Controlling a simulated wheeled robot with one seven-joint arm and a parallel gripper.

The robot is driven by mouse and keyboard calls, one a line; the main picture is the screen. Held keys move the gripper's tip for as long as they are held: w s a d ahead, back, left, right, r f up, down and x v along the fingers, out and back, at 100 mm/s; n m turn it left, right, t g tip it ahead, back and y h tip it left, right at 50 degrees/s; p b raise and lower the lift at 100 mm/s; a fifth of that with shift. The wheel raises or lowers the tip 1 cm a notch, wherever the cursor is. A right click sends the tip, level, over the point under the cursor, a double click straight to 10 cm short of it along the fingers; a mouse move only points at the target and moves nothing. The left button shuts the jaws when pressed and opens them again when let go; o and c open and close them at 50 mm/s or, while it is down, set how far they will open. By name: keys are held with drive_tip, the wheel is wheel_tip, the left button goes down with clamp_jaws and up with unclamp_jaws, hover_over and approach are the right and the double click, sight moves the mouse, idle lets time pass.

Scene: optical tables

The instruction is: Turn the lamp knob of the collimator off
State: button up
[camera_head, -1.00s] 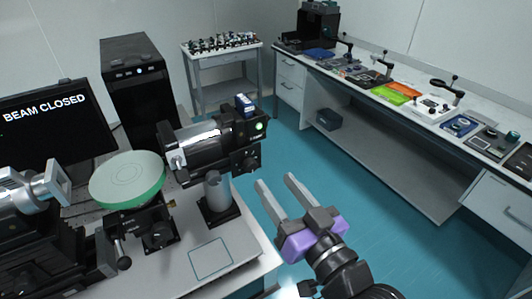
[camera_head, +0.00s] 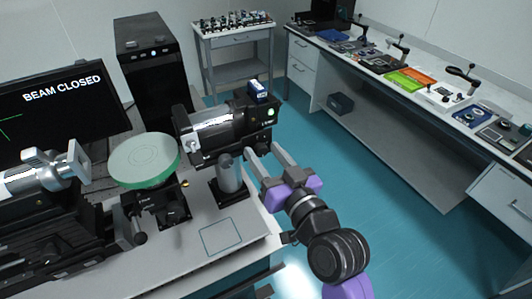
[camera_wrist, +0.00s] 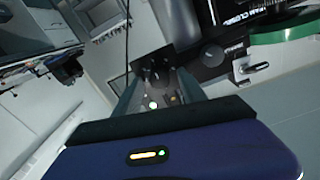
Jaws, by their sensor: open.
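The collimator (camera_head: 212,132) is a silver and black cylinder on a post at the table's right side. The lamp knob is not clear in the head view, where my fingers lie close to the housing's lower end. My gripper (camera_head: 264,150) is open and empty, its fingers pointing at that end; contact cannot be told.
A green-rimmed round disc (camera_head: 145,158) stands on a mount left of the collimator. A monitor (camera_head: 62,110) reads "BEAM CLOSED", beside a black computer tower (camera_head: 153,75). A side bench (camera_head: 420,120) holds several devices. Teal floor lies open between the tables.

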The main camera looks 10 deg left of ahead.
clamp_jaws()
